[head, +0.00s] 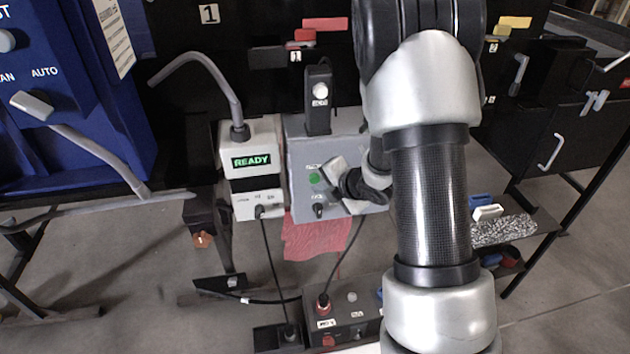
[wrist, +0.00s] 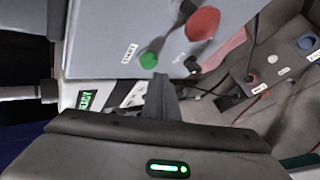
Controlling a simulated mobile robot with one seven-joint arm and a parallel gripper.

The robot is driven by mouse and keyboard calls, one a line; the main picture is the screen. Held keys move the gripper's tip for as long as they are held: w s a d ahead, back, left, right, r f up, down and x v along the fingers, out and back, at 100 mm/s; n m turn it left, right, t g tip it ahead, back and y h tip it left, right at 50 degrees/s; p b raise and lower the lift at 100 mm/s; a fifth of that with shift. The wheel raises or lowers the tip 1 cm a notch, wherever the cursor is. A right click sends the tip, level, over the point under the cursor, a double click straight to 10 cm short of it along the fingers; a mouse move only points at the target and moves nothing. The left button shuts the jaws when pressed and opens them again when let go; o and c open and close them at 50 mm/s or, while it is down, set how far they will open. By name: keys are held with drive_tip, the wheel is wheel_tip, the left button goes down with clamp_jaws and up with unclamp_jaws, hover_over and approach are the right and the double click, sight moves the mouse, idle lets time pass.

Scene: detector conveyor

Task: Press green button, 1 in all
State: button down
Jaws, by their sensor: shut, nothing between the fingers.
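The green button (head: 314,178) is on the front of a grey control box (head: 300,150), beside a small label. In the wrist view the green button (wrist: 149,60) is round and in plain sight. My gripper (wrist: 162,78) is shut and empty, its fingertips just below and to the right of the green button in that view. I cannot tell whether they touch the box face. In the head view my gripper (head: 345,184) is in front of the box, to the right of the button, its fingertips hard to make out.
A red button (wrist: 203,23) is on the same face. A white box with a green READY display (head: 251,161) stands left of the grey box. A switch (head: 319,209) sits below the green button. A dark box with buttons (head: 350,322) is lower down, with cables nearby.

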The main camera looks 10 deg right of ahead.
drive_tip(key=shift+w, duration=0.1)
drive_tip(key=shift+w, duration=0.35)
drive_tip(key=shift+w, duration=0.5)
idle(0.8)
drive_tip(key=shift+s, duration=0.1)
drive_tip(key=shift+s+b, duration=0.5)
drive_tip(key=shift+s, duration=0.3)
drive_tip(key=shift+s, duration=0.1)
drive_tip(key=s+b, duration=0.2)
drive_tip(key=s, duration=0.3)
drive_tip(key=shift+w, duration=0.1)
idle(0.6)
